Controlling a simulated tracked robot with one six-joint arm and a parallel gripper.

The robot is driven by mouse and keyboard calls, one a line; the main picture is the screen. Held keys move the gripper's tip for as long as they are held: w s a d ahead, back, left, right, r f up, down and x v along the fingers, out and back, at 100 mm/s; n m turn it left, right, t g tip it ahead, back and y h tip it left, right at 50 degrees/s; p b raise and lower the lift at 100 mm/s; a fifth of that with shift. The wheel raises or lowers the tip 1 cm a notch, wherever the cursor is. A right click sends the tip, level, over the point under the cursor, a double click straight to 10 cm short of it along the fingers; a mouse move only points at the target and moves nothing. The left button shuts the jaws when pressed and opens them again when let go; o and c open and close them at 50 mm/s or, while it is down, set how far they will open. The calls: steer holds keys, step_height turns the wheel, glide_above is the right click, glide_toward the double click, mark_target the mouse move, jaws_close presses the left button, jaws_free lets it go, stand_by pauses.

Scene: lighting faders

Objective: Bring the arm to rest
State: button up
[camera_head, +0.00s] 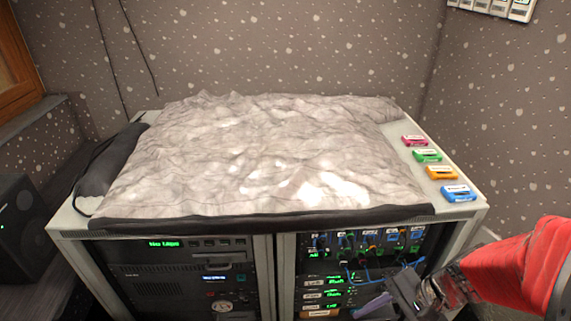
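My arm comes in at the lower right in a red sleeve. My gripper (392,299) is low in front of the rack's right half, below the top's front edge and apart from the things on top. A small purple piece (372,306) shows at its end; I cannot tell whether it is a fingertip or something held. The finger gap is not clear, so I cannot tell open from shut.
A grey crumpled cover (250,150) lies over most of the rack's white top (468,212). Pink (414,140), green (427,155), orange (441,172) and blue (458,193) blocks line its right edge. Blue cables (385,275) hang in the rack's front. A black speaker (22,230) stands left.

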steer(key=a+r+n+t+h, duration=0.3)
steer(key=r+n+h, duration=0.3)
steer(key=r+n, duration=0.5)
step_height(320, 180, up, 6)
steer(key=shift+r+t, duration=0.2)
steer(key=shift+t, duration=0.7)
steer(key=shift+a, duration=0.1)
